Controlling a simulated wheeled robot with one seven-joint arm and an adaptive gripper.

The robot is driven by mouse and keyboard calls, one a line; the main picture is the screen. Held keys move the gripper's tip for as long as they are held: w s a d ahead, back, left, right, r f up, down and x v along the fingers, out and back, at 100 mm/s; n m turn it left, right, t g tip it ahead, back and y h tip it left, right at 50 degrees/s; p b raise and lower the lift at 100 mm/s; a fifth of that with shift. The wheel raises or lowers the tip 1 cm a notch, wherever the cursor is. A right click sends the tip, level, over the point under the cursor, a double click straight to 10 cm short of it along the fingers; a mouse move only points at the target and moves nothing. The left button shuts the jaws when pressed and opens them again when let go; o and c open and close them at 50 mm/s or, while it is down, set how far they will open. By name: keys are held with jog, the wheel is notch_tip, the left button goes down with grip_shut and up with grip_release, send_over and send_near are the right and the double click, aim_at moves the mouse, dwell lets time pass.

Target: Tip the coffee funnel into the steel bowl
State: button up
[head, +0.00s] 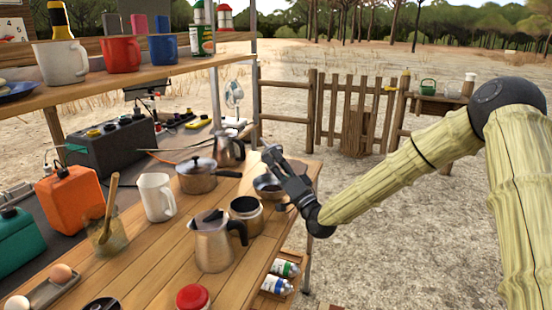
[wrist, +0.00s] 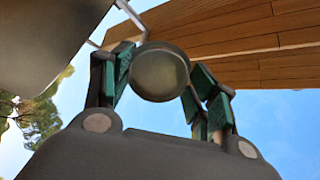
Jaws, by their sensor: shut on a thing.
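My gripper (head: 272,156) is above the far right part of the wooden tabletop, over the steel bowl (head: 264,188). In the wrist view my gripper (wrist: 158,78) has its two green-padded fingers closed on the sides of a round grey metal piece, the coffee funnel (wrist: 160,72). Its round face is toward the wrist camera. In the head view the funnel is too small and covered to make out clearly. The bowl is partly hidden behind my gripper and wrist. Whether anything is inside the bowl cannot be told.
A moka pot (head: 213,245) and an open metal pot base (head: 246,213) stand in front of the bowl. A lidded saucepan (head: 197,177), white mug (head: 156,197) and dark-handled pot (head: 229,149) stand left of it. A shelf with mugs (head: 120,54) overhangs the left. The tabletop's right edge is close.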

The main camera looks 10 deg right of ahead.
aim_at(267, 146)
jog(key=shift+r+g+p, duration=0.35)
jog(key=shift+g+p, duration=0.05)
jog(key=shift+p, duration=0.85)
jog(key=g+p, duration=0.1)
jog(key=p, duration=0.3)
jog(key=g+h+p, duration=0.1)
jog(key=p, duration=0.3)
jog(key=r+g+h+p, duration=0.1)
jog(key=g+p, duration=0.1)
jog(key=p, duration=0.2)
jog(key=shift+w+a, duration=0.2)
jog(key=shift+w, duration=0.2)
jog(key=g+p, duration=0.1)
jog(key=p, duration=0.2)
jog(key=r+g+h+p, duration=0.1)
jog(key=p, duration=0.2)
jog(key=w+g+h+p, duration=0.1)
jog(key=p, duration=0.3)
jog(key=shift+a+r+g, duration=0.25)
jog(key=shift+r+g, duration=0.05)
jog(key=shift+g, duration=0.1)
